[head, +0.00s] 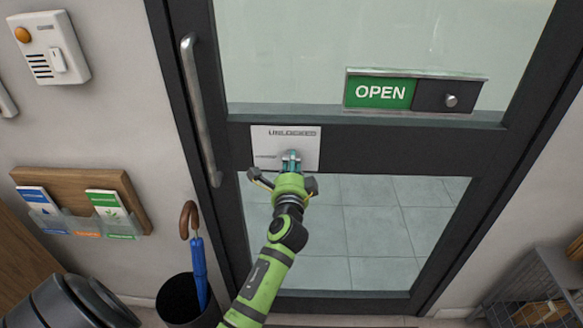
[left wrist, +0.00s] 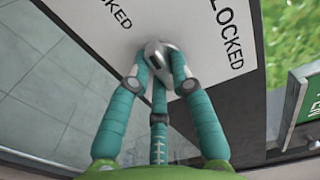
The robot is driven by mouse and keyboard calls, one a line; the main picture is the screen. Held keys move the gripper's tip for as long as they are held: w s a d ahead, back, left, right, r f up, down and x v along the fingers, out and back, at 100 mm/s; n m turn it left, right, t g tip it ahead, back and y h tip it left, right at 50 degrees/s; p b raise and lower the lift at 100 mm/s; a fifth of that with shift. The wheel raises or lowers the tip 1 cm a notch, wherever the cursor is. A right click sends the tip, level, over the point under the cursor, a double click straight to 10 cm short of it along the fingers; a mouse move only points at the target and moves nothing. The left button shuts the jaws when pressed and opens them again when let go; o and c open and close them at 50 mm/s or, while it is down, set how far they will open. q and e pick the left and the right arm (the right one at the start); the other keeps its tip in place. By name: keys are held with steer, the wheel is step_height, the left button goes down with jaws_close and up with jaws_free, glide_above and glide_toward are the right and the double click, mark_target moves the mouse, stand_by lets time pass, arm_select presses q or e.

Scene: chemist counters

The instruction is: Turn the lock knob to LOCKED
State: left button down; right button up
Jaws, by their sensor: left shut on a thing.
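The lock plate (head: 262,140) is a white panel on the dark door frame, with UNLOCKED printed along its top in the head view. My right gripper is not in view.
A long vertical door handle (head: 197,105) stands left of the plate. A green OPEN slider sign (head: 380,92) is at the upper right. An umbrella (head: 198,268) in a dark bin, a leaflet rack (head: 65,190) and a wall box (head: 48,48) are on the left.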

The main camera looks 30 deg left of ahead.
arm_select(q)
steer(key=shift+n, duration=0.6)
steer(key=c, duration=1.1)
jaws_free()
steer(key=v, duration=0.7)
steer(key=shift+s, duration=0.25)
steer(key=shift+d, duration=0.1)
